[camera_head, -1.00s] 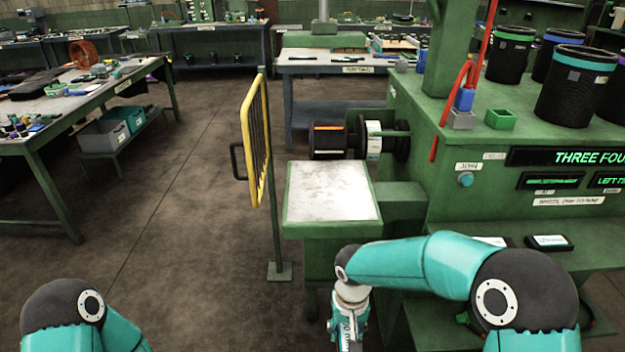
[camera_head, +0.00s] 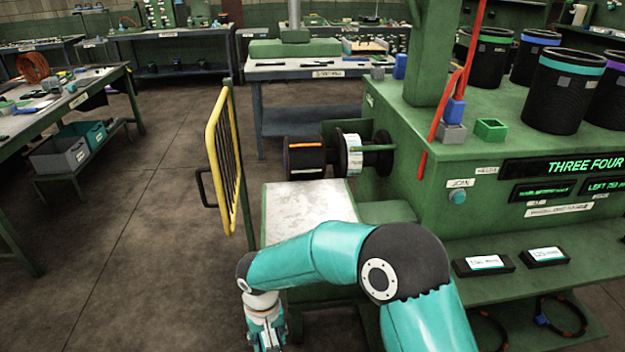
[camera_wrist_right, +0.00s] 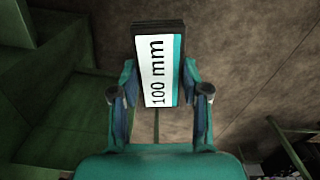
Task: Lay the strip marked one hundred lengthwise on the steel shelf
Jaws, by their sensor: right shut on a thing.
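The strip marked 100 mm (camera_wrist_right: 158,60) is a dark block with a white label and a teal edge, seen in the right wrist view. My right gripper (camera_wrist_right: 158,92) is shut on it, one finger at each side, with the far part sticking out beyond the fingers. In the head view my right gripper (camera_head: 267,338) is at the bottom edge, pointing down, and the strip cannot be made out there. The steel shelf (camera_head: 306,204) is a bare, pale metal top on a green stand, beyond the gripper; my right arm covers its near part. My left gripper is out of view.
A yellow guard rail (camera_head: 222,165) stands along the shelf's left side. Spools (camera_head: 350,155) sit behind it. The green machine (camera_head: 430,150) rises on the right, with two labelled dark blocks (camera_head: 482,264) on its lower ledge. Open floor lies to the left.

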